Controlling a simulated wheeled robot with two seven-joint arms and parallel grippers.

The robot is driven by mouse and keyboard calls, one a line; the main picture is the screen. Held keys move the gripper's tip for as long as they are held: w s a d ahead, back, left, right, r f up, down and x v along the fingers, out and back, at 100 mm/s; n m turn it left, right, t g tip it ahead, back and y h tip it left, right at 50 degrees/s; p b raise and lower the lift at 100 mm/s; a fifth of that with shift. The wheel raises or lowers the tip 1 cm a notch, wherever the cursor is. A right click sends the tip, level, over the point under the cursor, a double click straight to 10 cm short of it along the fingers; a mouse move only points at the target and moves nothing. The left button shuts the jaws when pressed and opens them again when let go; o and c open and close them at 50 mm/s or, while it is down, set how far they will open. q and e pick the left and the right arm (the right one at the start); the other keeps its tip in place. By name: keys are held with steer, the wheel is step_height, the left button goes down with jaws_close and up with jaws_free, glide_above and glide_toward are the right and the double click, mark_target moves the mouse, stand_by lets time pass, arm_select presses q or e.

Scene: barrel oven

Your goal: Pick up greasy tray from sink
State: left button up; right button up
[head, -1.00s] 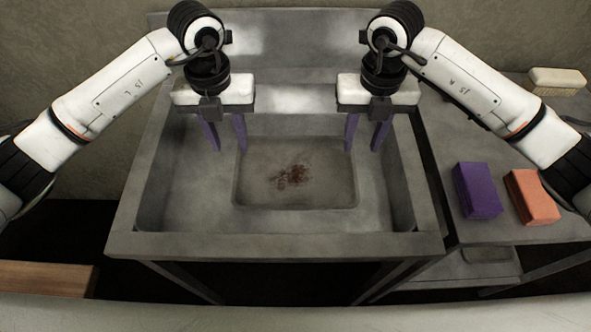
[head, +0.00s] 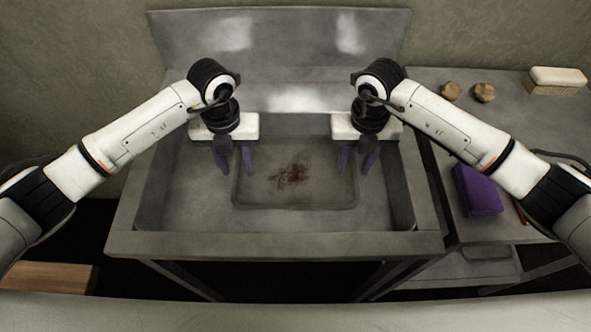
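The greasy tray (head: 262,196) lies in the grey metal sink (head: 270,245), with a reddish-brown stain in its middle. My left gripper (head: 235,166) is over the tray's left edge, its purple fingers apart and pointing down. My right gripper (head: 356,164) is over the tray's right edge, its fingers also apart. On each side, one finger appears inside the tray edge and the other outside. I cannot tell whether any finger touches the tray. The grippers and arms hide parts of the tray's side edges.
A metal side table (head: 440,130) stands to the right. It holds a purple block (head: 477,190), a brush (head: 556,80) and two small brown objects (head: 484,92) (head: 450,91). The sink's raised back panel (head: 290,35) is behind my grippers. A wooden surface (head: 45,277) is at lower left.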

arm_select(q)
jaws_close()
arm_select(e)
jaws_close()
arm_select(q)
steer(key=shift+r, duration=0.1)
arm_select(e)
steer(key=shift+r, duration=0.1)
